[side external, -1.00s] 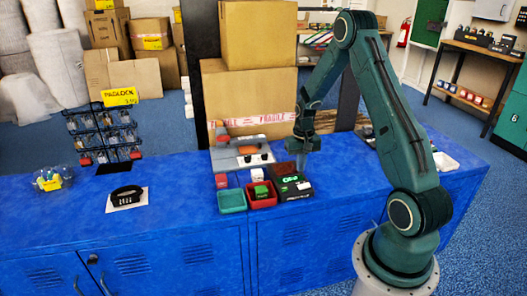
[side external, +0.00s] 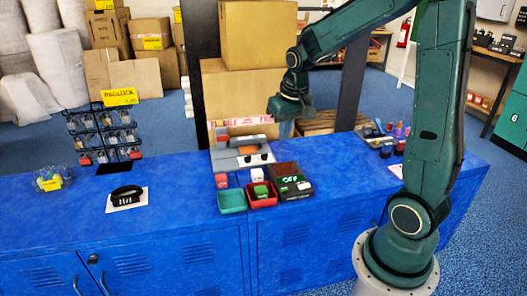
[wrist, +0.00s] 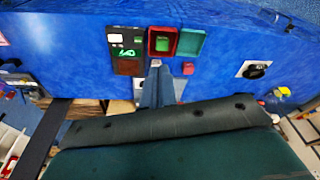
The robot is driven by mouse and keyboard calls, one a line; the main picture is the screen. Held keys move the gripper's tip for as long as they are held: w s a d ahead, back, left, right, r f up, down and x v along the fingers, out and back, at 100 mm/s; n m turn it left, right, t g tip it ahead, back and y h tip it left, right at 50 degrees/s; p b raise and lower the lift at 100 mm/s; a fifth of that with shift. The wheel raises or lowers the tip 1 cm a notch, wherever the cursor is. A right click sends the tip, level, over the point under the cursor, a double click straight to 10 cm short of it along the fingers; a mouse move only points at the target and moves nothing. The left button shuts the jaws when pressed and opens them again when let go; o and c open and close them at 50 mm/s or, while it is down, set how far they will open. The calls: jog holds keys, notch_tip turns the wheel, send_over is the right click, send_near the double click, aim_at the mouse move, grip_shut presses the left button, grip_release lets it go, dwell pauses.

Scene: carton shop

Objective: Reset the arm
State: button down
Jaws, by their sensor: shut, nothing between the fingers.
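My gripper (side external: 285,131) hangs pointing down above the back of the blue bench in the side external view, clear of the small boxes in front of it. It is shut and holds nothing. In the wrist view the closed fingers (wrist: 156,68) point toward a row of small boxes. My arm is raised and bent, with its base at the bench's right front.
On the blue bench (side external: 180,215) stand a teal tray (side external: 232,202), a red tray (side external: 262,201) with a green item, and a black box (side external: 292,187). A padlock rack (side external: 103,138) stands left. Cartons (side external: 258,35) stack behind.

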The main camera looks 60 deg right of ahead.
jog(key=s+a+r+n+t, duration=0.1)
jog(key=s+a+r+n, duration=0.1)
jog(key=s+a+r, duration=0.2)
jog(key=s+a+r+n+t+y, duration=0.1)
jog(key=s+a+r, duration=0.4)
jog(key=s+a, duration=0.5)
jog(key=shift+s+a+n+t, duration=0.25)
jog(key=shift+s+n+t, duration=0.45)
jog(key=shift+s+n, duration=0.4)
